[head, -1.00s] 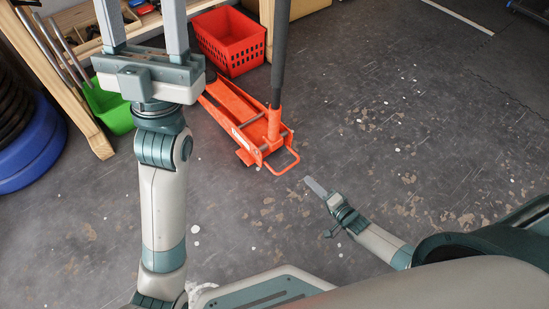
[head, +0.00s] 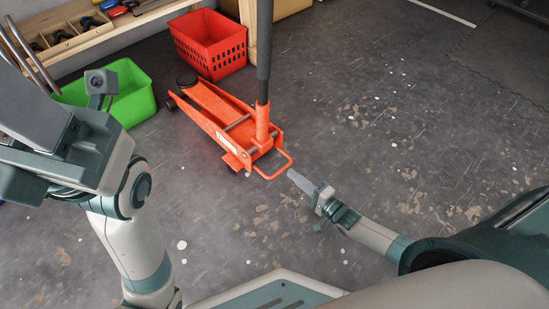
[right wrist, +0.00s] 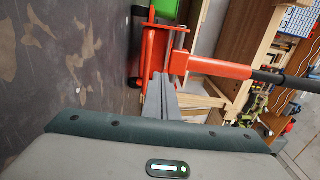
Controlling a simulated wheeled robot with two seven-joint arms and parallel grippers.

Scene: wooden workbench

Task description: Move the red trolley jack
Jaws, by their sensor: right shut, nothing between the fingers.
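The red trolley jack (head: 222,136) stands on the dark floor in the middle of the head view. Its black-gripped handle (head: 264,50) rises upright, and a red loop sticks out at its near end. My right gripper (head: 294,176) is shut and empty, its tips close beside that loop; contact cannot be told. In the right wrist view the jack (right wrist: 150,45) lies just beyond the shut fingers (right wrist: 163,85), its handle running off to the right. My left gripper (head: 25,148) is at the left edge, fingers apart, away from the jack, partly cut off.
A red basket (head: 207,45) stands behind the jack. A green bin (head: 130,97) is left of it, partly behind my left gripper. A wooden bench (head: 120,28) with tools runs along the back left. The floor to the right is clear.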

